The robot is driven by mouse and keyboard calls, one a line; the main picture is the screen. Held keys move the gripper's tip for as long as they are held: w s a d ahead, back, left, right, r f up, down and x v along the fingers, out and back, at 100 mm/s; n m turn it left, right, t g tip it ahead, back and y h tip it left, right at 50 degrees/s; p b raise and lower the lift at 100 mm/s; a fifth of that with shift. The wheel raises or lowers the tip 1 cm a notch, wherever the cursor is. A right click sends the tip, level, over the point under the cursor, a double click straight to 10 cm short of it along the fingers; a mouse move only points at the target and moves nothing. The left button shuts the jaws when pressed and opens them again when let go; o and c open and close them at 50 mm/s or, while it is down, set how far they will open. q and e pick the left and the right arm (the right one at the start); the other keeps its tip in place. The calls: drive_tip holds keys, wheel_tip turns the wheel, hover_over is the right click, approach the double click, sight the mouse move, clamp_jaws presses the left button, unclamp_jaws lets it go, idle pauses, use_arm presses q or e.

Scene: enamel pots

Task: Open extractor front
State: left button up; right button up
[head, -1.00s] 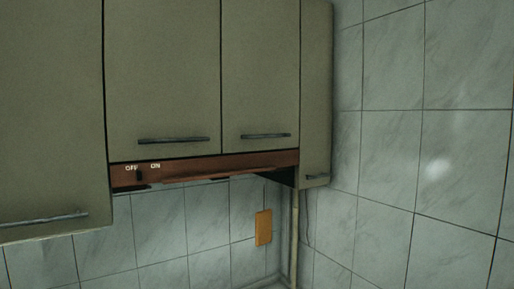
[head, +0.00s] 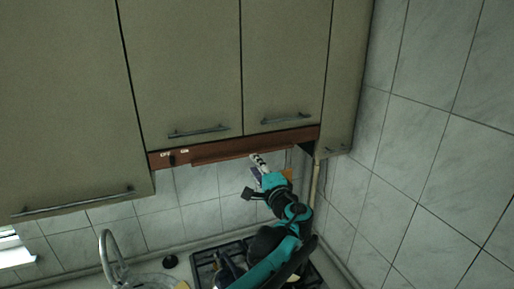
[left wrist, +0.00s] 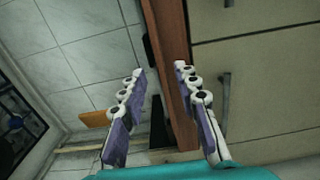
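The extractor front (head: 235,150) is a reddish-brown strip under the middle wall cabinets, with OFF/ON lettering and a small dark switch at its left end. My left gripper (head: 257,161) is just below the right half of this strip, its white fingertips close to the lower edge. In the left wrist view my left gripper (left wrist: 159,72) is open, with its two fingers apart. The brown front (left wrist: 174,55) runs up between and beyond them, overlapping the right fingertip; I cannot tell whether they touch. My right gripper is in neither view.
Beige cabinets (head: 185,65) with bar handles hang above. A tiled wall (head: 440,140) stands at the right, with a pipe (head: 315,185) in the corner. A stove (head: 205,264) and sink tap (head: 108,255) are below. An orange panel (left wrist: 95,118) is on the back wall.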

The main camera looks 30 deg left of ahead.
sight(247, 155)
use_arm(q)
drive_tip(key=p+x, duration=0.1)
drive_tip(key=x, duration=0.6)
drive_tip(key=shift+f, duration=0.1)
drive_tip(key=shift+a, duration=0.2)
clamp_jaws()
